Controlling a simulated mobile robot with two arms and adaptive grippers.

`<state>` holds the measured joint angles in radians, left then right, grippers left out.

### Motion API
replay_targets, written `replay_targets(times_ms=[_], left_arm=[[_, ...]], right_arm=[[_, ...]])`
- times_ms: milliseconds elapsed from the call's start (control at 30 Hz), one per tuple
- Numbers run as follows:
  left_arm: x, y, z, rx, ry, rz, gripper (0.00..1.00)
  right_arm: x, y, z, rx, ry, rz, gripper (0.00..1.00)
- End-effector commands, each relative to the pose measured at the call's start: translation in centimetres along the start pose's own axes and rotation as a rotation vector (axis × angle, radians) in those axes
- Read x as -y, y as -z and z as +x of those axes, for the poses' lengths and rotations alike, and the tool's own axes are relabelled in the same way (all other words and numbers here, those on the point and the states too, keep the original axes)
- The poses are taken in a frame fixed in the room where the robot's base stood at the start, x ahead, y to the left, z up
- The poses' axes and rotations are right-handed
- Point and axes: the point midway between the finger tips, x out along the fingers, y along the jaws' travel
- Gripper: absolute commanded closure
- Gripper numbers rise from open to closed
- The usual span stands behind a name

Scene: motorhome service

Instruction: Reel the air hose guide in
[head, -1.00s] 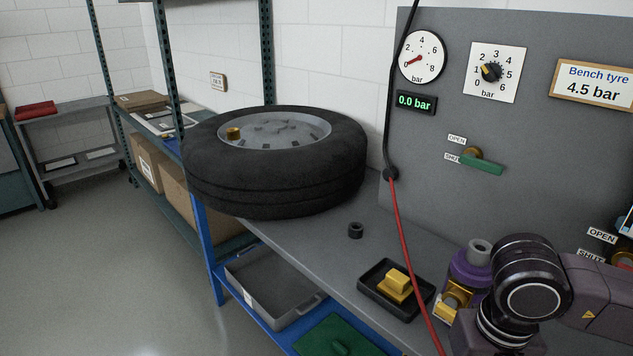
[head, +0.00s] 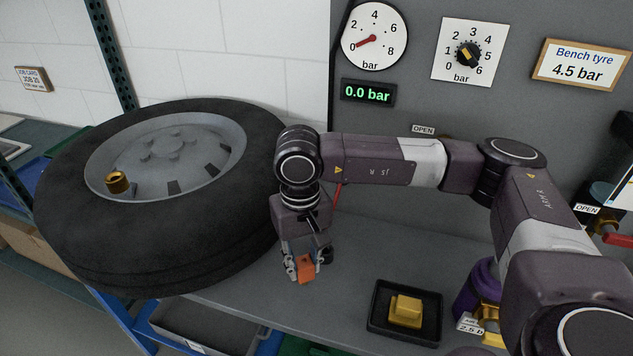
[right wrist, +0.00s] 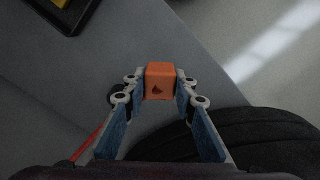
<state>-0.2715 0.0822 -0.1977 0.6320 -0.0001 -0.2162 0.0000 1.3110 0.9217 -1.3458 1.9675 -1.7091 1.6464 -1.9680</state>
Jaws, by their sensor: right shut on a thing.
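My right gripper (head: 305,268) is over the bench, just right of the tyre, pointing down. It is shut on a small orange block (head: 307,270). In the right wrist view the orange block (right wrist: 160,80) sits between the fingertips and has a dark mark on its face. The red air hose (head: 337,196) shows only as a short piece behind my right arm. It also shows at the lower left of the right wrist view (right wrist: 88,147). Whether the hose joins the block is hidden. My left gripper is not in view.
The large black tyre (head: 75,235) lies flat at left, with a brass cap (head: 117,182) on its rim. A small black ring (head: 326,255) is beside my gripper. A black tray (head: 376,328) holds a yellow block (head: 405,311). The gauge (head: 374,36) reads near zero.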

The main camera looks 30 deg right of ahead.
Motion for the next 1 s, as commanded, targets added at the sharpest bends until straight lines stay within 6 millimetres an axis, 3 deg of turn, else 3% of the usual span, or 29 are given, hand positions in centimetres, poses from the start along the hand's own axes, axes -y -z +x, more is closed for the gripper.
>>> replay_targets(times_ms=[33,100,300,400,567,800,1000], left_arm=[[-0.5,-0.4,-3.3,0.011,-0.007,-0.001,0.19],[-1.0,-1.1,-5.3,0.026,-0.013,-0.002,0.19],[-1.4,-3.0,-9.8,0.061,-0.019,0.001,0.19],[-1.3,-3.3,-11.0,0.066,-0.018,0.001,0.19],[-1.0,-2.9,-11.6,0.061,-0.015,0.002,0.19],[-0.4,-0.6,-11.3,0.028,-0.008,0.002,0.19],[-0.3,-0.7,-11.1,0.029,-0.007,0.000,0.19]], right_arm=[[-0.9,1.3,-2.2,0.007,-0.001,0.032,1.00],[-2.2,3.0,-3.0,0.008,-0.001,0.068,1.00],[-6.2,6.8,-4.1,0.004,-0.002,0.150,1.00],[-7.7,7.8,-4.2,0.003,-0.001,0.173,1.00],[-8.8,8.6,-4.1,0.001,0.000,0.189,1.00],[-9.0,8.7,-3.9,0.000,0.000,0.190,1.00],[-9.0,8.6,-3.8,-0.001,0.000,0.190,1.00]])
